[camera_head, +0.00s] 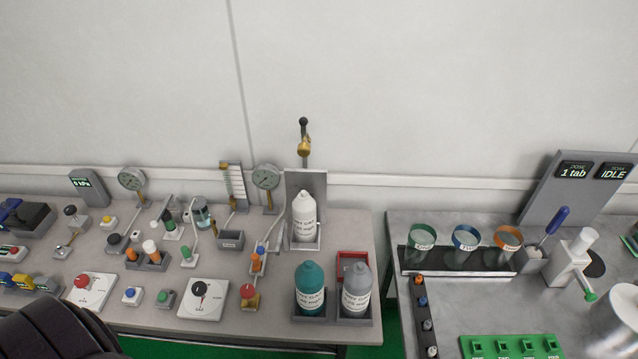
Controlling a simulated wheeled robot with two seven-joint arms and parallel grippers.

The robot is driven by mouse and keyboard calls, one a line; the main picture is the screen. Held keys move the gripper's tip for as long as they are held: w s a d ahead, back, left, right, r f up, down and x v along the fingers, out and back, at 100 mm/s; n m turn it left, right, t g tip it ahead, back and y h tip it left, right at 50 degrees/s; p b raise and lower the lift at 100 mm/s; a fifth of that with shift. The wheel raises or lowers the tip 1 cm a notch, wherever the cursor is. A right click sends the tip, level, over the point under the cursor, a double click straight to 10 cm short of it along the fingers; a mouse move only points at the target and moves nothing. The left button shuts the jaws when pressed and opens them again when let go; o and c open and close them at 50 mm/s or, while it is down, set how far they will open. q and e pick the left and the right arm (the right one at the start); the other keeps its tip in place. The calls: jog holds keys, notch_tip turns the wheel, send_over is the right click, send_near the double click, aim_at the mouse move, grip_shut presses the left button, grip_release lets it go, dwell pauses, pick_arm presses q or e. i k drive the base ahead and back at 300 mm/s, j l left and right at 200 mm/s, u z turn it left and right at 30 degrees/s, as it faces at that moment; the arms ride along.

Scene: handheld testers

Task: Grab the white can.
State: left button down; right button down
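A white bottle-shaped can (304,216) with a pointed top and printed label stands upright in a grey metal holder (317,183) at the back right of the left table. It is the white container I see most clearly. A teal bottle (310,288) and a grey bottle (356,290) stand upright in front of it in a low grey rack (365,321). Neither gripper's fingers are in view. A dark ribbed shape at the lower left seems to be part of my arm.
The left table (345,223) holds gauges, knobs and buttons left of the can. A red box (352,260) sits behind the grey bottle. A brass valve (304,147) rises above the holder. A gap separates the right table (408,225), which carries three coloured-rim cups.

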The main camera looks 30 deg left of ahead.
aim_at(304, 205)
jog(key=u, duration=1.05)
